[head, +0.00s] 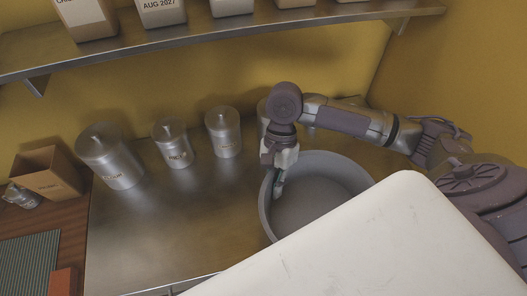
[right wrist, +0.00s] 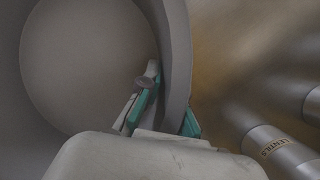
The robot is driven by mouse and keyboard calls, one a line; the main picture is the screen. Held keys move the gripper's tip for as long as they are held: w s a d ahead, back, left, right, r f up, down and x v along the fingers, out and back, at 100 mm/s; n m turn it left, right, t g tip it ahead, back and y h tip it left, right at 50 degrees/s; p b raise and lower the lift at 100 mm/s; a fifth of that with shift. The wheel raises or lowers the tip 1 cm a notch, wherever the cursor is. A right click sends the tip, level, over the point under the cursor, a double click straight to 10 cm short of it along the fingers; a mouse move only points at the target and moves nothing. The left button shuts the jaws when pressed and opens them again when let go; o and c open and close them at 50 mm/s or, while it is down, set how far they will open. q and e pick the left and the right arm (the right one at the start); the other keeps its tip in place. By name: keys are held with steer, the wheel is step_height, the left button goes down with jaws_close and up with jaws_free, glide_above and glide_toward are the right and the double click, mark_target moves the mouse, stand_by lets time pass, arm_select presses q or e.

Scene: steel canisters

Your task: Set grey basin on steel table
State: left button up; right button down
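The grey basin (head: 345,168) is a wide round tub at the right part of the steel table (head: 150,235). Its lower right side is hidden in the head view. My right gripper (head: 279,180) is at the basin's left rim. In the right wrist view one finger is inside the basin (right wrist: 85,60) and the other outside, with the wall between them; the right gripper (right wrist: 172,105) appears shut on the rim. I cannot tell whether the basin's underside touches the table. My left gripper is not in view.
Steel canisters (head: 112,160), (head: 172,143), (head: 223,133) stand along the back; another is partly hidden behind my right wrist. A labelled canister (right wrist: 270,145) is near the basin in the wrist view. A cardboard box (head: 48,174) stands left. A shelf (head: 230,37) hangs above. The table's front left is clear.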

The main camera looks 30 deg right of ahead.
steer(key=w+a+f, duration=0.1)
steer(key=w+f, duration=0.1)
steer(key=w, duration=0.1)
steer(key=w+f, duration=0.2)
steer(key=w, duration=0.2)
steer(key=w+a+f, duration=0.1)
steer(key=w+f, duration=0.1)
steer(key=w, duration=0.1)
steer(key=shift+w+a+f, duration=0.15)
steer(key=shift+w+a, duration=0.2)
steer(key=shift+w+f, duration=0.2)
steer(key=shift+w, duration=0.1)
steer(key=shift+f, duration=0.2)
step_height(320, 180, down, 3)
steer(key=shift+f+p, duration=0.15)
steer(key=shift+p, duration=0.15)
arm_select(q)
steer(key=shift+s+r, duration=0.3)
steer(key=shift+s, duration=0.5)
arm_select(e)
steer(key=shift+f, duration=0.2)
steer(key=shift+f, duration=0.1)
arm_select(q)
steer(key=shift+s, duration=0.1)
arm_select(e)
steer(key=c, duration=1.3)
jaws_free()
